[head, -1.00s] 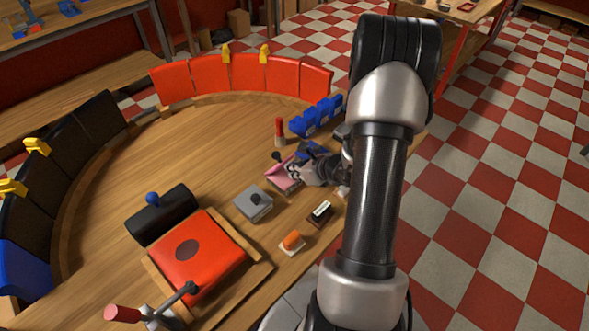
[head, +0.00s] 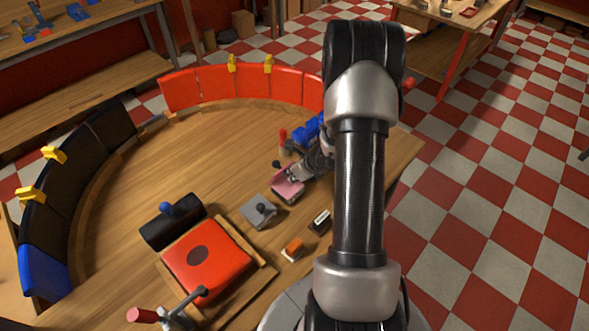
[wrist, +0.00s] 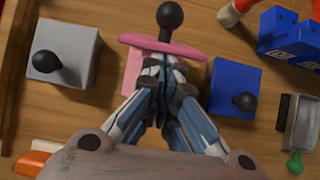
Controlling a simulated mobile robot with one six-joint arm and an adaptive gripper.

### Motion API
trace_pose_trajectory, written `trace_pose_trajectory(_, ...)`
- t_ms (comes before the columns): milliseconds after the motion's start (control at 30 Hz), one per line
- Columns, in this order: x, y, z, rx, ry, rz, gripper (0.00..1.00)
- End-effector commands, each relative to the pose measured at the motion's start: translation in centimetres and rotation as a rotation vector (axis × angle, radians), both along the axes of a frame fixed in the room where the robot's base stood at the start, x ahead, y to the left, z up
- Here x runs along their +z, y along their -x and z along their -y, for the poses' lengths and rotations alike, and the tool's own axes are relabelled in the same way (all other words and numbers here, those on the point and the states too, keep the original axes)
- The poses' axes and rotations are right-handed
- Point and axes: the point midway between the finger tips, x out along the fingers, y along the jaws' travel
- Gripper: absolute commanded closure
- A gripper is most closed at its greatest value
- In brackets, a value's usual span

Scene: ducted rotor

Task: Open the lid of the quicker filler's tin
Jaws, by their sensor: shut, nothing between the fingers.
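The pink tin (head: 287,190) stands near the table's right side; it also shows in the wrist view (wrist: 132,78). Its pink lid (wrist: 150,46) appears nearly edge-on there, tilted up, with its black knob (wrist: 170,14) on the far side. My gripper (wrist: 166,62) is shut and empty, its fingertips close against the lid's near side; contact is unclear. In the head view my gripper (head: 294,174) is over the pink tin. A grey tin (wrist: 72,52) and a blue tin (wrist: 230,82), both with black knobs and closed lids, flank it. No frame shows which filler is quicker.
Blue bins (head: 309,131) and a red-topped post (head: 283,136) stand behind. An orange block (head: 292,248) and a small black-and-white item (head: 320,219) lie nearer. A red padded board (head: 215,270) and a black roll (head: 172,222) occupy the front left. The table's middle is clear.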

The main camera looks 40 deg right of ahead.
Motion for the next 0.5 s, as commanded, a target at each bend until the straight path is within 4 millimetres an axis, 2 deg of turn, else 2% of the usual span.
trace_pose_trajectory(33, 1.1, -0.3, -0.1, 0.006, 0.002, -0.026, 1.0)
trace_pose_trajectory(100, 1.3, -0.6, -0.1, 0.004, 0.005, -0.063, 1.0)
trace_pose_trajectory(500, 1.7, -2.0, -0.2, 0.001, 0.015, -0.207, 1.0)
